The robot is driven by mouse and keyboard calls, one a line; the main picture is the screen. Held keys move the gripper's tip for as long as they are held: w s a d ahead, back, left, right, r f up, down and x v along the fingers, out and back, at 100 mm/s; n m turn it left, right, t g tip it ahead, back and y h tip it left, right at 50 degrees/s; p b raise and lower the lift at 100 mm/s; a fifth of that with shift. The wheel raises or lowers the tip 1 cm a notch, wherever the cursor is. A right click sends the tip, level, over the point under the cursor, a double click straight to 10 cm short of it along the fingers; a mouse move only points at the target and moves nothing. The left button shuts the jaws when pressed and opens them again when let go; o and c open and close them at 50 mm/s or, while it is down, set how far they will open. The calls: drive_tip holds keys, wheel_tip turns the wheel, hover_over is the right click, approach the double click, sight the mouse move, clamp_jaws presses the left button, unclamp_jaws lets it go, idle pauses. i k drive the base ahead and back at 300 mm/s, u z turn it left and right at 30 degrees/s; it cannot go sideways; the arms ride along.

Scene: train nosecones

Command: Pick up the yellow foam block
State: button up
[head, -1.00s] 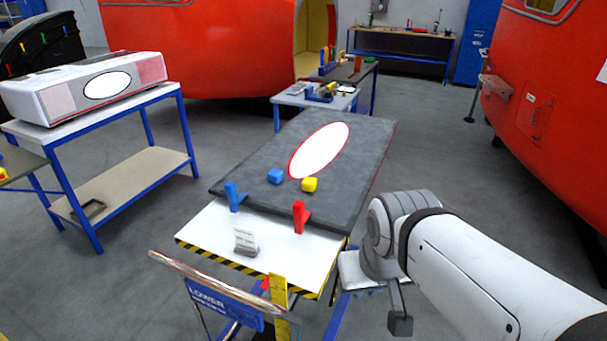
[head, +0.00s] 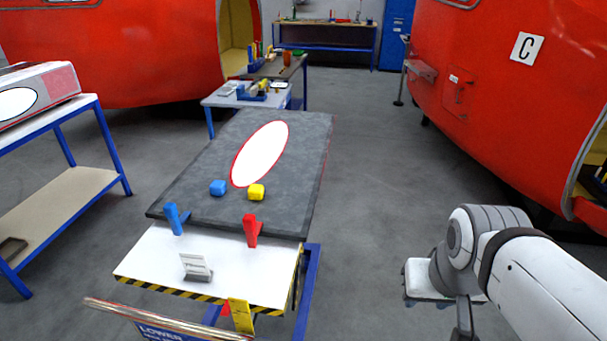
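The yellow foam block (head: 257,192) lies on the dark grey board (head: 212,172) on top of the table, near the lower end of a white oval with a red outline (head: 260,153). A blue block (head: 218,188) lies just left of it, apart from it. My arm comes in from the lower right, well to the right of the table and away from the block. A dark part below the arm's joint (head: 463,322), perhaps my gripper, is cut off by the bottom edge. Its fingers are not clear, and nothing is seen held.
A blue clamp (head: 175,219) and a red clamp (head: 252,231) stand at the board's near edge. A small grey holder (head: 196,268) sits on the white tabletop (head: 145,265). A workbench (head: 60,190) stands left, a red train nose (head: 490,90) right. Floor right of the table is clear.

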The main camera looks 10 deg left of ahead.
sight(255, 192)
drive_tip(key=z, duration=0.95)
drive_tip(key=i, duration=2.5)
drive_tip(key=u, duration=1.45)
drive_tip(key=k, duration=0.1)
drive_tip(key=u, duration=1.8)
drive_tip(key=i, duration=1)
drive_tip(key=u, duration=0.05)
